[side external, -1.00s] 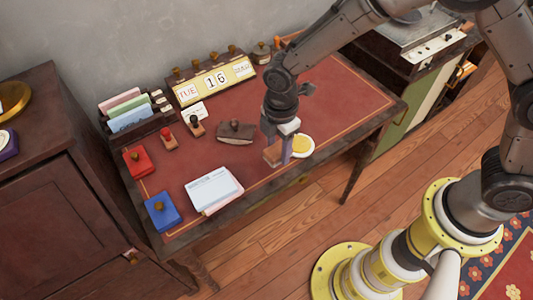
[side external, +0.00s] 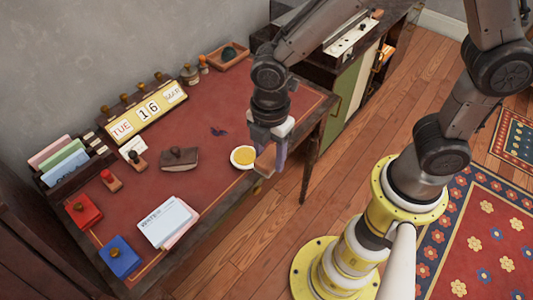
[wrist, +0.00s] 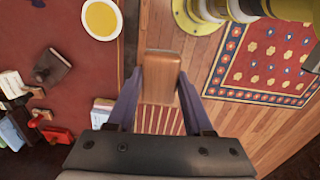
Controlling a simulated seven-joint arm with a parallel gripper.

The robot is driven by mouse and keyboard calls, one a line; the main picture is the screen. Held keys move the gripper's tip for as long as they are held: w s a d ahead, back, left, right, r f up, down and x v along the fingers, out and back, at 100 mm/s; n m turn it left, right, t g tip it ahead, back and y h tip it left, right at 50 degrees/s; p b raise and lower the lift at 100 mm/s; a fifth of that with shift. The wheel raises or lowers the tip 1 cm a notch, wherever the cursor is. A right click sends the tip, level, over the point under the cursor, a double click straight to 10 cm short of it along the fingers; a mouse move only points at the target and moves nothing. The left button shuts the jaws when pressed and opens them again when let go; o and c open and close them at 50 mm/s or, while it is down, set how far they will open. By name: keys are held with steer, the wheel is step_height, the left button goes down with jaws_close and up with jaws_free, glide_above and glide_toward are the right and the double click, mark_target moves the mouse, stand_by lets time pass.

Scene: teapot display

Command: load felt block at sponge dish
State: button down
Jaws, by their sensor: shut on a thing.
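The felt block (wrist: 162,70) looks like a brown wooden block with rounded corners; I cannot make out a felt face. My gripper (side external: 270,160) is shut on it, with a purple-grey finger on each side in the wrist view. In the side view the block (side external: 263,168) is partly hidden by the fingers. The sponge dish (side external: 236,160) is a round white dish with a yellow sponge, on the red desk top near its front edge. My gripper is just right of it. In the wrist view the dish (wrist: 88,34) lies up and left of the block, apart from it.
The desk (side external: 215,105) carries a calendar (side external: 145,108), a dark rocker blotter (side external: 178,160), stamps, red and blue pads, and a paper stack (side external: 165,222). In the wrist view, floor shows below the held block, past the desk edge. The desk top's back right is fairly clear.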

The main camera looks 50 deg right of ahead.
steer(key=c, duration=0.9)
jaws_free()
steer(key=shift+c, duration=0.2)
steer(key=c, duration=0.5)
steer(key=w+d+f, duration=0.1)
steer(key=w, duration=0.3)
steer(key=w+d+f, duration=0.1)
steer(key=w+d, duration=0.1)
steer(key=w, duration=0.2)
steer(key=w+d+f, duration=0.1)
steer(key=w+f, duration=0.1)
steer(key=w, duration=0.2)
steer(key=shift+d, duration=0.15)
steer(key=shift+c, duration=0.2)
steer(key=shift+f, duration=2.8)
